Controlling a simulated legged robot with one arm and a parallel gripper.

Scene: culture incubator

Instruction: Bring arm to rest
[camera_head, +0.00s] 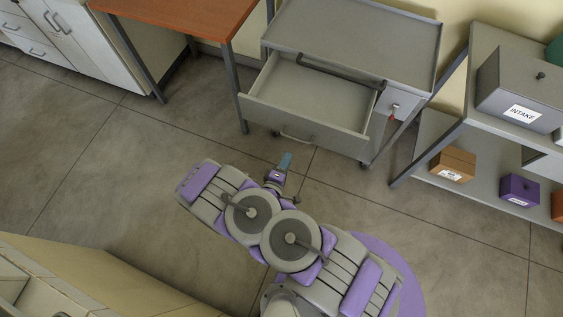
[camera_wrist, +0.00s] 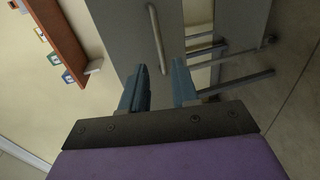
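My arm is folded in the middle of the head view, above the floor. My gripper (camera_head: 285,162) points up the picture toward a grey cabinet (camera_head: 350,35). In the head view it lies just below the pulled-out drawer (camera_head: 305,97). In the wrist view my gripper (camera_wrist: 160,88) shows two blue fingers standing apart, with nothing between them. A grey panel with a long bar handle (camera_wrist: 157,38) shows beyond the fingers.
The drawer stands open and looks empty. A shelf rack (camera_head: 425,150) at the right holds a grey INTAKE box (camera_head: 520,85), an orange box (camera_head: 452,164) and a purple box (camera_head: 519,190). An orange-topped table (camera_head: 185,15) stands upper left. Floor on the left is clear.

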